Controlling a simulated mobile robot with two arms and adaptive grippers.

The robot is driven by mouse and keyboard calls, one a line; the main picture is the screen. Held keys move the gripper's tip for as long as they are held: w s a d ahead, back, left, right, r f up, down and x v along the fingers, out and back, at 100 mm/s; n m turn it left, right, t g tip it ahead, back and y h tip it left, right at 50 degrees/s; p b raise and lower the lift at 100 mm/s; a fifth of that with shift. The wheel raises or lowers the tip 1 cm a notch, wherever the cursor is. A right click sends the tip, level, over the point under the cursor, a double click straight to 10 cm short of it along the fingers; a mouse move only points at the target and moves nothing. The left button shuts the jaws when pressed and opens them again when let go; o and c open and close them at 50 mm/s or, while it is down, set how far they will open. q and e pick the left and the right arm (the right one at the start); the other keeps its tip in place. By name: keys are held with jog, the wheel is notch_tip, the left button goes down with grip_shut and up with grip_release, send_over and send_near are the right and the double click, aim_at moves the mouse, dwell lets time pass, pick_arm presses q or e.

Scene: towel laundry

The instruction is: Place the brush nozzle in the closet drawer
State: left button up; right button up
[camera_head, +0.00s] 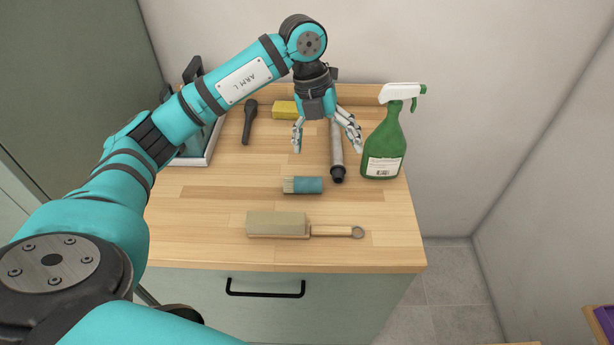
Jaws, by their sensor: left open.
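The brush nozzle appears to be the short teal piece with pale bristles (308,185), lying on its side on the wooden top, bristles to the left. My left gripper (327,148) points down with its fingers spread and empty, just behind the brush nozzle in the picture and apart from it. Its exact height over the top is hard to tell. The closet drawer (330,300) is the pale green front with a black bar handle (265,288) below the wooden top; it looks shut. My right gripper is not in view.
On the wooden top (200,240) lie a wooden-handled brush (278,224), a grey tube (337,155), a black tool (249,122) and a yellow block (284,110). A green spray bottle (384,145) stands at the right edge. A framed item (208,145) is partly behind my left arm.

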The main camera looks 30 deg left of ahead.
pick_arm(q)
jog(key=a+r+n+y, duration=0.1)
jog(key=a+r+y, duration=0.1)
jog(key=a, duration=0.4)
jog(key=p, duration=0.4)
send_over(303, 180)
jog(key=shift+n+y, duration=0.3)
jog(key=f, duration=1.1)
jog(key=shift+s+f, duration=0.2)
jog(key=shift+f, duration=0.2)
jog(key=shift+g, duration=0.3)
jog(key=f+p, duration=0.1)
jog(key=f, duration=0.1)
jog(key=f+p, duration=0.1)
jog(key=f, duration=0.2)
jog(key=shift+w, duration=0.2)
jog(key=shift+f, duration=0.2)
jog(key=c, duration=0.9)
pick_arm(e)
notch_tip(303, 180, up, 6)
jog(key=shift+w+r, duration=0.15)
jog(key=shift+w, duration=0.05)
